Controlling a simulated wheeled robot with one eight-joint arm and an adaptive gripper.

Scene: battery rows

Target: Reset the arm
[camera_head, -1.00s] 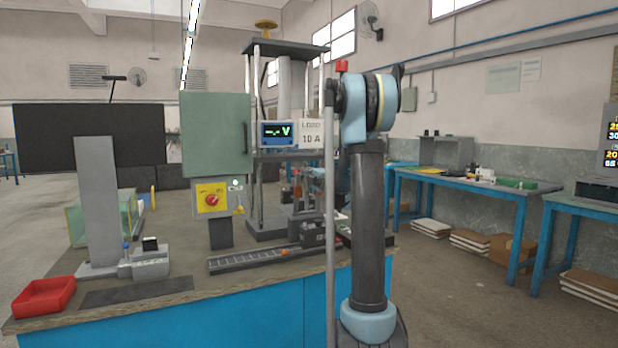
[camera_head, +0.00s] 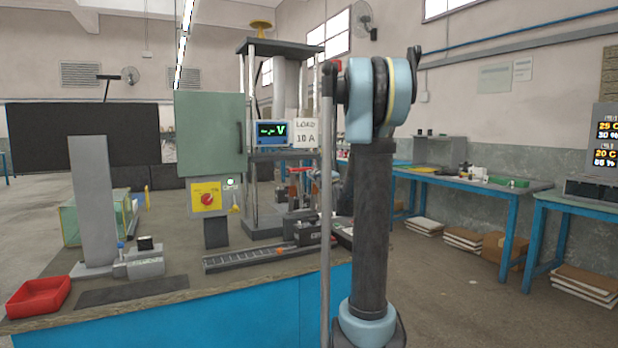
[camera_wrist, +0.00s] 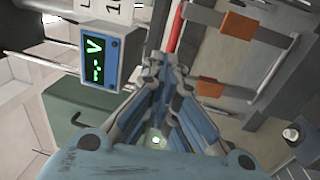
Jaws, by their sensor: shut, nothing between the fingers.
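My arm stands upright in the head view, right of the workbench's middle, bent at its top joint. My gripper (camera_wrist: 164,66) shows in the wrist view with its fingers together and nothing between them. In the head view the gripper is largely hidden behind my own arm and cannot be made out clearly. The wrist view is tilted. A blue meter (camera_wrist: 98,55) with green characters is to the left of the fingertips there, and a red bar (camera_wrist: 177,28) shows just beyond them.
The workbench (camera_head: 120,310) carries a red tray (camera_head: 38,297), a green cabinet (camera_head: 210,134) above a yellow switch box (camera_head: 207,198), a slotted rail (camera_head: 245,258) and a tall frame (camera_head: 278,46) with the meter (camera_head: 272,132). A blue side table (camera_head: 470,181) stands right. Floor between is open.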

